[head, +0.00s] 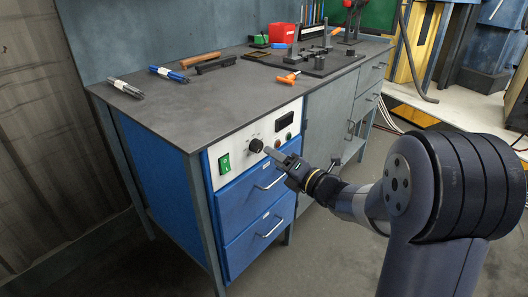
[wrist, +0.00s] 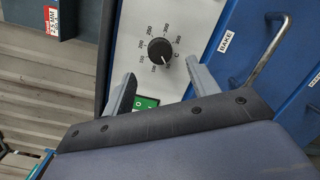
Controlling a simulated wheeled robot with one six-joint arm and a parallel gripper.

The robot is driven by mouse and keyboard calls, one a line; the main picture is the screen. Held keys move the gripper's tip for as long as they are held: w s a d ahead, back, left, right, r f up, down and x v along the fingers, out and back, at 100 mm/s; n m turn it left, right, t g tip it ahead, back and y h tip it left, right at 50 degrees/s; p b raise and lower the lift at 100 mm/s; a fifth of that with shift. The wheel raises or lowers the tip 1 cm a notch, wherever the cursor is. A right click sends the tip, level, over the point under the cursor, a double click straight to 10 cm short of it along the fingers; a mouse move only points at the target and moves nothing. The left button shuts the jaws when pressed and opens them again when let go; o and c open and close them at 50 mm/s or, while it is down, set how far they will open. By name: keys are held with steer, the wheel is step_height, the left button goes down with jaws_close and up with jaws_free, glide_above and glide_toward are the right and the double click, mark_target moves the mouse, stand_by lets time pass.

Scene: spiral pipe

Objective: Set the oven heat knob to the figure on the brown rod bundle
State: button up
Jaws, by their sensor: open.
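The black heat knob (head: 256,145) is on the white front panel of the bench, and it also shows in the wrist view (wrist: 160,51). My gripper (head: 270,153) is just in front of the panel at the knob. In the wrist view its two fingers (wrist: 160,69) are apart, one on each side below the knob, with nothing between them. The brown rod bundle (head: 200,60) lies on the bench top at the back; its figure is not readable.
A green switch (head: 224,163) and a dark display (head: 284,120) flank the knob. Blue drawers (head: 260,195) with bar handles lie below. A grey bundle (head: 126,89), a blue bundle (head: 169,74) and an orange-handled tool (head: 288,78) lie on the bench top (head: 210,105).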

mark_target(259, 148)
steer(key=x, duration=0.5)
steer(key=shift+w+a, duration=0.3)
steer(key=shift+c, duration=0.4)
steer(key=c, duration=0.9)
